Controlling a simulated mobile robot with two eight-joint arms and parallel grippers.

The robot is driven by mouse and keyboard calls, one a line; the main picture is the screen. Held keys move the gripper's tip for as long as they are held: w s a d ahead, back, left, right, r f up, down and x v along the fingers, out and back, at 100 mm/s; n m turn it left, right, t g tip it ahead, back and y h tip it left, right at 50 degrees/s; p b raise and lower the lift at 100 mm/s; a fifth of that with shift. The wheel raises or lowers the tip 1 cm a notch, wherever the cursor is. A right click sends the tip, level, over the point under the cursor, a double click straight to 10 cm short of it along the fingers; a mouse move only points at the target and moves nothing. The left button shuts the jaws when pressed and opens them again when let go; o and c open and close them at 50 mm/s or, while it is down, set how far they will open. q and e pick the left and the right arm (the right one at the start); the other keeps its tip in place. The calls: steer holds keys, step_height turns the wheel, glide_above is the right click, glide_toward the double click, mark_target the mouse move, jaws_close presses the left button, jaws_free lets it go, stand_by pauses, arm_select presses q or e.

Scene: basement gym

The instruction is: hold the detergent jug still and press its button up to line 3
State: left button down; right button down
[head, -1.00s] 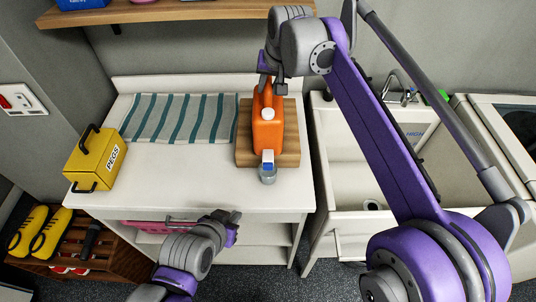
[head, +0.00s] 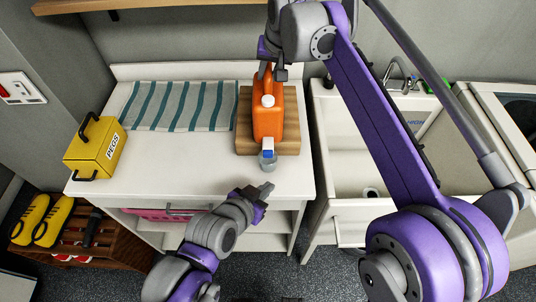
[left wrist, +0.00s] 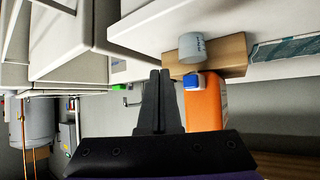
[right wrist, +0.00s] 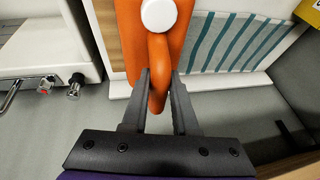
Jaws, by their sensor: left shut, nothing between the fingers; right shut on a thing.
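The orange detergent jug (head: 264,121) stands on a wooden board (head: 291,138) on the white counter, with a white cap on top. Its blue button (head: 268,154) is at the front, and also shows in the left wrist view (left wrist: 192,80). A grey measuring cup (head: 267,164) sits under the button; its line marks are too small to read in the head view. My right gripper (right wrist: 160,78) is shut on the jug's handle from behind.
A yellow PEGS box (head: 96,147) and striped cloth (head: 178,106) lie on the counter's left. A white sink (head: 345,130) stands at the right. My right arm spans the right side.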

mark_target(270, 157)
arm_select(q)
steer(key=w, duration=0.6)
steer(key=shift+w, duration=0.25)
stand_by(1.8)
steer(key=shift+w, duration=0.4)
steer(key=shift+w, duration=0.65)
stand_by(0.8)
steer(key=shift+s, duration=1.1)
steer(key=shift+s, duration=0.1)
steer(key=shift+s, duration=2.4)
